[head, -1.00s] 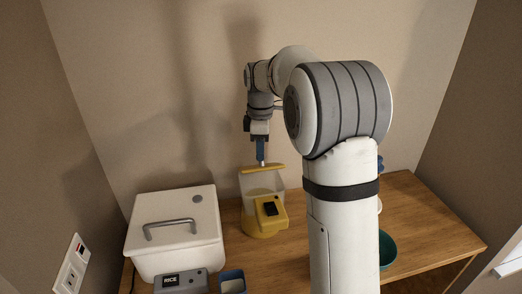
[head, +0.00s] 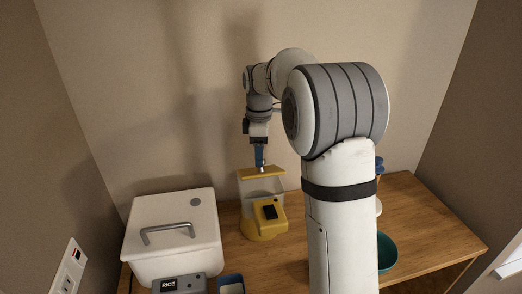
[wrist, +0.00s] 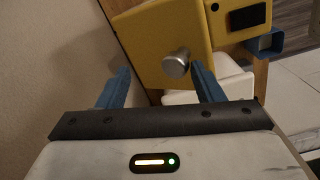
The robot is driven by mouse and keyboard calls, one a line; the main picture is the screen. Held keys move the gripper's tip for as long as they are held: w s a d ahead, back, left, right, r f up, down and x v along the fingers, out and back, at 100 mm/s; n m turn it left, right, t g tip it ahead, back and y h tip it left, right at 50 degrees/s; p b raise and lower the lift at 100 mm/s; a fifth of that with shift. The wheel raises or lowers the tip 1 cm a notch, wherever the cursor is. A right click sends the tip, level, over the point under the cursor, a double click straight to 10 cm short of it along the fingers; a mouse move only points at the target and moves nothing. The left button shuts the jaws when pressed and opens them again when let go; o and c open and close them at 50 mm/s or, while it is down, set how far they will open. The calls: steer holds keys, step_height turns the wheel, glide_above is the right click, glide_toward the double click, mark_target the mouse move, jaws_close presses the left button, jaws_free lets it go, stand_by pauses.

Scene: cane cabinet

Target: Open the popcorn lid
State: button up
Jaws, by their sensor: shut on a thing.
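The popcorn machine (head: 262,229) stands on the wooden top, with a yellow body, a pale clear upper box and a black front panel. Its yellow lid (head: 262,173) is at the top of the box; it also shows in the wrist view (wrist: 150,40). A silver knob (wrist: 176,64) sticks out from the lid. In the wrist view the knob lies between my blue fingers (wrist: 163,85), closer to the right one. The exact contact is hard to see.
A white rice cooker (head: 172,225) with a grey handle stands at left, labelled RICE. A small blue-rimmed container (head: 231,283) is in front. A teal bowl (head: 387,252) is right of my arm. The wooden top (head: 430,225) is clear at right.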

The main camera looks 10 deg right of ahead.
steer(key=shift+w+a, duration=0.1)
steer(key=shift+w+r, duration=0.1)
steer(key=shift+r, duration=0.3)
step_height(320, 180, up, 7)
steer(key=shift+s+b, duration=0.2)
steer(key=shift+b, duration=0.25)
